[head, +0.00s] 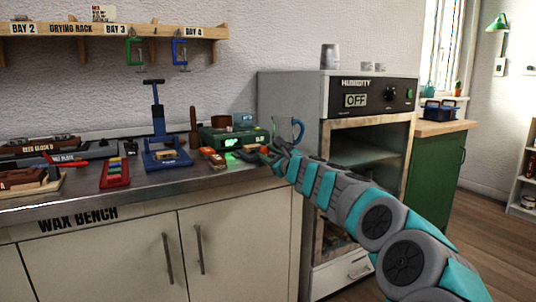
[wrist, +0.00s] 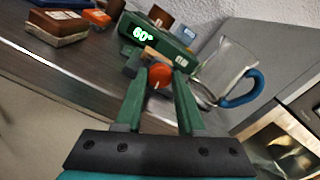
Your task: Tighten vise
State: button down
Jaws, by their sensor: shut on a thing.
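A small vise (wrist: 136,63) with dark metal parts sits near the bench's edge, partly hidden by my gripper. A wood-coloured piece (wrist: 152,54) shows at it; I cannot tell if it is clamped. A round orange-red knob (wrist: 159,77) faces me at the vise's near end. My gripper (wrist: 160,83) has its two green fingers on either side of this knob, shut on it. In the head view my gripper (head: 270,152) reaches the right end of the bench, and the vise is mostly covered there.
A green box with a lit display (wrist: 145,33) stands just behind the vise. A clear jug with a blue handle (wrist: 228,72) stands close on the right. A blue press (head: 160,135) and small blocks lie to the left. An oven (head: 340,95) borders the bench's right.

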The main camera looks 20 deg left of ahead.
jog(key=c, duration=0.5)
grip_release()
jog(key=shift+f, duration=0.1)
jog(key=shift+b+v, duration=1.15)
jog(key=shift+v, duration=2.7)
